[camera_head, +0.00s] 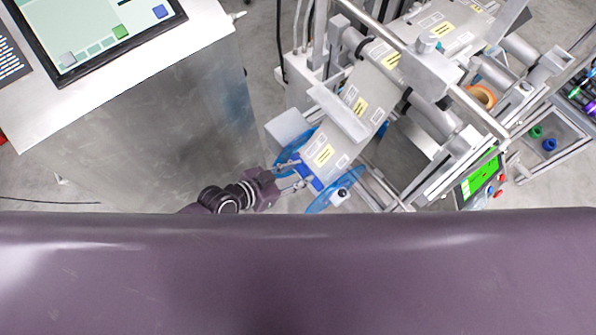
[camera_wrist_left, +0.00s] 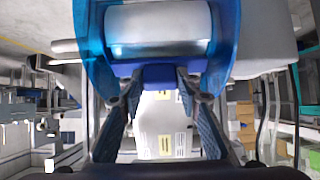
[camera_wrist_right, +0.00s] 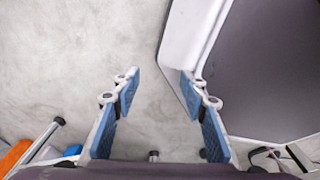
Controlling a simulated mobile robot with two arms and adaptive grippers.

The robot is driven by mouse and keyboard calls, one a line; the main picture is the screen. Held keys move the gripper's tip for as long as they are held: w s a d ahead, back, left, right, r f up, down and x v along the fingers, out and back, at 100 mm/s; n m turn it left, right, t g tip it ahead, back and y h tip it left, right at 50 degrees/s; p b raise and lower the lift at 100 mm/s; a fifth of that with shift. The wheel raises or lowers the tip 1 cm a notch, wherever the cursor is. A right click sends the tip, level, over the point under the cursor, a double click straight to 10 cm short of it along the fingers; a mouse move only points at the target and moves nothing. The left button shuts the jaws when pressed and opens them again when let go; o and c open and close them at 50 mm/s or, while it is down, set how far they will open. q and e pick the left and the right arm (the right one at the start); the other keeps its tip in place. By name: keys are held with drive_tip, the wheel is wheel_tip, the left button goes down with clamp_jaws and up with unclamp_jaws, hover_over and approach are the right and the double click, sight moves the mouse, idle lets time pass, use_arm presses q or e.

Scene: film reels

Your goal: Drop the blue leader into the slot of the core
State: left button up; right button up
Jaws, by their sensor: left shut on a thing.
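The blue leader (camera_head: 311,183) is the dark blue strip at the end of the white film web (camera_head: 330,150). My left gripper (camera_head: 298,184) is shut on it. In the left wrist view the leader (camera_wrist_left: 159,72) lies between the two fingertips, just beside the grey core (camera_wrist_left: 158,28). The core sits between the translucent blue flanges (camera_wrist_left: 92,50) of a reel. The core's slot cannot be made out. In the right wrist view my right gripper (camera_wrist_right: 158,92) is open and empty above the floor.
The film machine (camera_head: 440,130) with metal rollers stands to the right, with a green screen (camera_head: 478,180) on it. A metal cabinet (camera_head: 150,120) with a large display stands at the left. In the right wrist view a white-edged dark panel (camera_wrist_right: 270,70) is close to the right finger.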

use_arm(q)
drive_tip(key=shift+w+d+f+b, duration=0.1)
drive_tip(key=shift+d+f+b, duration=0.15)
drive_tip(key=shift+f, duration=0.2)
drive_tip(key=shift+w+d+f+b, duration=0.2)
drive_tip(key=shift+w+f+b, duration=0.05)
drive_tip(key=shift+f+b, duration=0.3)
drive_tip(key=shift+w+d+f+b, duration=0.1)
drive_tip(key=shift+d+f+b, duration=0.1)
drive_tip(key=shift+f+b, duration=0.15)
drive_tip(key=shift+w+d+f+b, duration=0.15)
drive_tip(key=shift+d+f+b, duration=0.05)
drive_tip(key=shift+f+b, duration=0.15)
drive_tip(key=o, duration=1)
drive_tip(key=shift+r, duration=0.2)
drive_tip(key=o, duration=0.3)
use_arm(e)
wheel_tip(320, 180, down, 3)
drive_tip(key=shift+w+a+r, duration=0.1)
drive_tip(key=shift+a, duration=0.05)
